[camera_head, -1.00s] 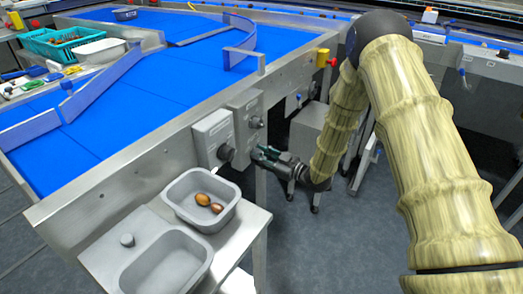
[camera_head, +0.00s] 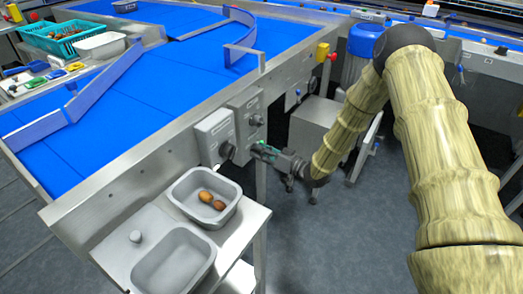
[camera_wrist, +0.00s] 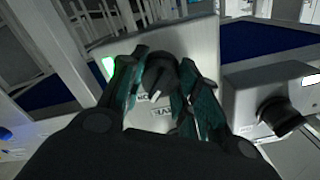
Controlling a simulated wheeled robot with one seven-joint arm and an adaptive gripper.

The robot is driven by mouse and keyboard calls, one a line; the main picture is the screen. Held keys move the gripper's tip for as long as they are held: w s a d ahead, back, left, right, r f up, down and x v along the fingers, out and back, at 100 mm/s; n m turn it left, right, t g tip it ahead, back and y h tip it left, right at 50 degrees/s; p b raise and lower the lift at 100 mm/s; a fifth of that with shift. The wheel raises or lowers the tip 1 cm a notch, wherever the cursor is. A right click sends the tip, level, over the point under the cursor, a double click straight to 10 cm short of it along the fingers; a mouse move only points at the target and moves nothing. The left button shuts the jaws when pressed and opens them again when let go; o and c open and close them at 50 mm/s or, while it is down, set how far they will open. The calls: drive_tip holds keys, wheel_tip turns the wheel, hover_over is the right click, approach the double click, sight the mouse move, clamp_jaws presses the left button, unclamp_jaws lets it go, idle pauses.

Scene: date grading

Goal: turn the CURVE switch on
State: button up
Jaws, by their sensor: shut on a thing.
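In the wrist view, my gripper (camera_wrist: 155,95) has its teal fingers on both sides of a black switch knob (camera_wrist: 160,72) with a white pointer mark. The knob is on a grey switch box (camera_wrist: 190,42). Its label is partly covered and only a few letters show. A bright green glow shows at the box's left side, beside a finger. In the head view, my gripper (camera_head: 264,151) is at the switch boxes on the conveyor's side, with a bright green spot at its fingers. The gripped knob is hidden there.
A second box with a black knob is close on the right in the wrist view (camera_wrist: 280,115). Below the boxes, a grey tub (camera_head: 231,212) holding brown dates stands on a steel side table beside another tub (camera_head: 150,275). A red-topped yellow button box (camera_head: 322,53) is farther right.

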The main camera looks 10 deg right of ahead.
drive_tip(key=shift+r+m, duration=0.1)
drive_tip(key=shift+m, duration=0.2)
drive_tip(key=shift+w, duration=0.1)
drive_tip(key=o, duration=1.1)
drive_tip(key=shift+c, duration=0.2)
drive_tip(key=v, duration=1.2)
